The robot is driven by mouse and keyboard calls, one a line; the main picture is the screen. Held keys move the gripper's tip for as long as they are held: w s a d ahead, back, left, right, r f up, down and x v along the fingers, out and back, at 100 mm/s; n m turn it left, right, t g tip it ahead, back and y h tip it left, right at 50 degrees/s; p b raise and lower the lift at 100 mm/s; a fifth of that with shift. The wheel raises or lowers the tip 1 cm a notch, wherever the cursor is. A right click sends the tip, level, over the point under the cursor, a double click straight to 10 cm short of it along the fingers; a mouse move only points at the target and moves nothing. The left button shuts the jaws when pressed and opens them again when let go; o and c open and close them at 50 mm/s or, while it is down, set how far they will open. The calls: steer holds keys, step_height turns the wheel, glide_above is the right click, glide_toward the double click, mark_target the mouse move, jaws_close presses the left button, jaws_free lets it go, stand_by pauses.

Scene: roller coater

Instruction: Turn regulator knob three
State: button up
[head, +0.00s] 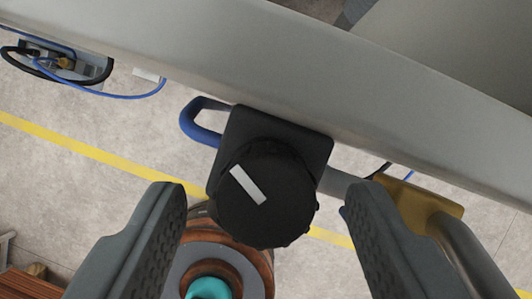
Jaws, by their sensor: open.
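A black round regulator knob (266,198) with a white bar mark sits at the centre of the head view. It is joined to a black square block (279,134) below a grey beam. The white mark slants from upper left to lower right. I see no number on the knob, so I cannot tell whether it is knob three. My gripper (268,197) is open, with one dark grey finger at each side of the knob in the picture. Clear gaps show between the fingers and the knob, and I cannot tell the distance in depth.
A wide grey beam (290,62) crosses above the knob. A blue hose (196,124) bends out left of the block. A brass-coloured bracket (420,204) and grey pipe stand close to the right finger. A brown, grey and teal round object (245,264) is below. Floor with a yellow line (95,152) lies behind.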

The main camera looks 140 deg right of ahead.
steer(key=shift+w+a+f, duration=0.1)
steer(key=shift+w+f, duration=0.05)
steer(key=shift+f, duration=0.35)
steer(key=c, duration=1)
steer(key=shift+o, duration=0.2)
steer(key=shift+w+n+g+y, duration=0.1)
steer(key=shift+n+g+y, duration=0.35)
steer(key=shift+n, duration=1.15)
steer(key=o, duration=1)
steer(key=shift+c, duration=0.2)
